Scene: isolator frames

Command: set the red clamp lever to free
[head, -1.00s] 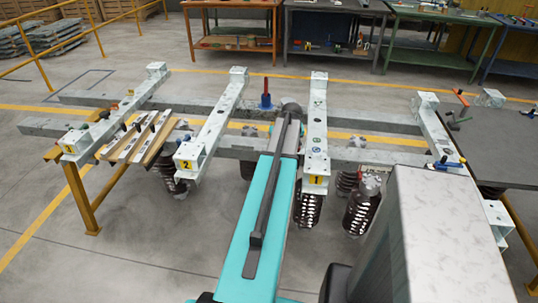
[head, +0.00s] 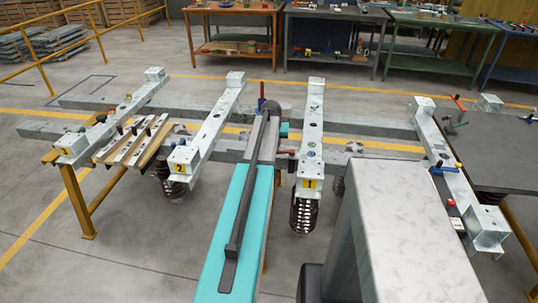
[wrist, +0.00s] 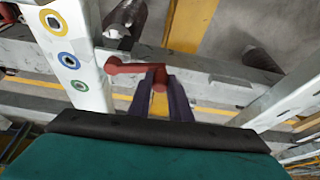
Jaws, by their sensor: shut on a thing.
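The red clamp lever (wrist: 140,69) shows in the wrist view beside a pale beam with yellow, blue and green rings. Its round hub is at the beam side and its arm reaches right. My gripper (wrist: 160,95) is shut on the lever's free end, with dark fingers on either side of it. In the head view a small red part (head: 286,152) shows at the left side of the beam marked 1 (head: 312,130); it looks like the same lever. My gripper is mostly hidden behind my arm there. Any marking for free is not readable.
The beam marked 2 (head: 208,132) stands left of my arm. An upright red handle on a blue base (head: 262,102) is just behind my arm. A ribbed insulator (head: 305,214) hangs under beam 1. A grey table (head: 500,150) is at the right.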

